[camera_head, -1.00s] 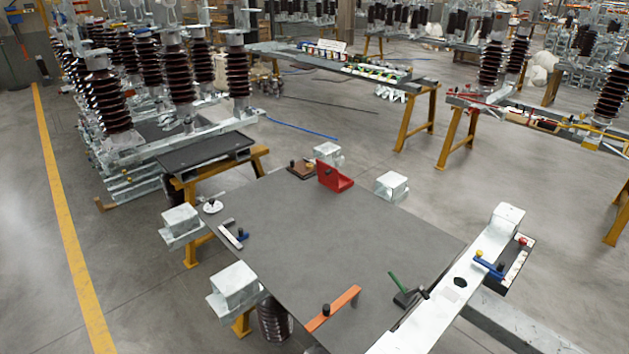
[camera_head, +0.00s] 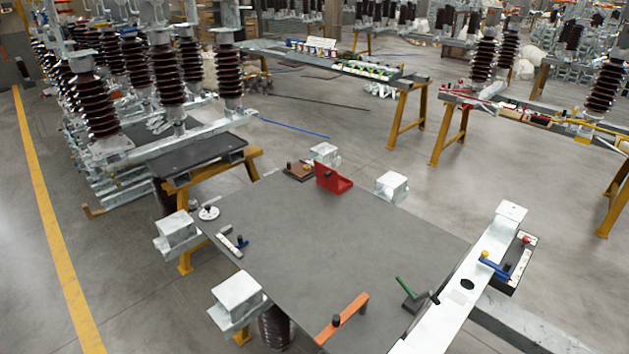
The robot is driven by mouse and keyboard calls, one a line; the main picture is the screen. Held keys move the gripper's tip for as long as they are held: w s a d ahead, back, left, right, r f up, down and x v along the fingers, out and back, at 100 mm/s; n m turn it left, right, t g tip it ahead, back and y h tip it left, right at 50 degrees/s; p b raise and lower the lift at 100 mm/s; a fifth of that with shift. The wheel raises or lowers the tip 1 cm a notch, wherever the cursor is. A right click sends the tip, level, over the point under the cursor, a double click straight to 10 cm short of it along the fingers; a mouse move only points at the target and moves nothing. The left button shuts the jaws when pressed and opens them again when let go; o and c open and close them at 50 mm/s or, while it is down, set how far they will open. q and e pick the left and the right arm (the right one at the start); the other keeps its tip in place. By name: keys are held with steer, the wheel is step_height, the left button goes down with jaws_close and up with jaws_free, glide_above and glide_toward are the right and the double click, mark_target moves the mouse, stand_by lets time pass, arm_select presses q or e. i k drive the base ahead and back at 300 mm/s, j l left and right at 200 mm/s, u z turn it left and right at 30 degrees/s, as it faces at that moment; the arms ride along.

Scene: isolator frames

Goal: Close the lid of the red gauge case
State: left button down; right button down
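The red gauge case (camera_head: 333,180) sits near the far edge of the grey table plate (camera_head: 310,250). Its lid stands up, so the case is open, with the low base on the right of the raised lid. Neither of my grippers shows in the head view, and nothing touches the case.
On the plate lie an orange bar (camera_head: 342,322) with a black knob, a green-handled black piece (camera_head: 412,294), a white disc (camera_head: 209,213), a small rail (camera_head: 232,241) and a brown block (camera_head: 299,171). A white beam (camera_head: 455,295) runs along the right. The plate's middle is clear.

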mark_target(328, 175)
steer(key=j+z, duration=0.1)
steer(key=j, duration=0.95)
steer(key=i+j, duration=0.15)
steer(key=j, duration=0.2)
steer(key=i+j+z, duration=0.1)
steer(key=j, duration=0.25)
steer(key=i+j, duration=0.2)
steer(key=j, duration=0.15)
steer(key=i+j+z, duration=0.1)
steer(key=j, duration=0.25)
steer(key=i+j, duration=0.2)
steer(key=j, duration=0.15)
steer(key=i+j, duration=0.15)
steer(key=j, duration=0.2)
steer(key=i+j+z, duration=0.1)
steer(key=i+j, duration=0.25)
steer(key=i+j+z, duration=0.1)
steer(key=i+j, duration=0.2)
steer(key=j, duration=0.3)
steer(key=i+j, duration=0.1)
steer(key=i, duration=0.5)
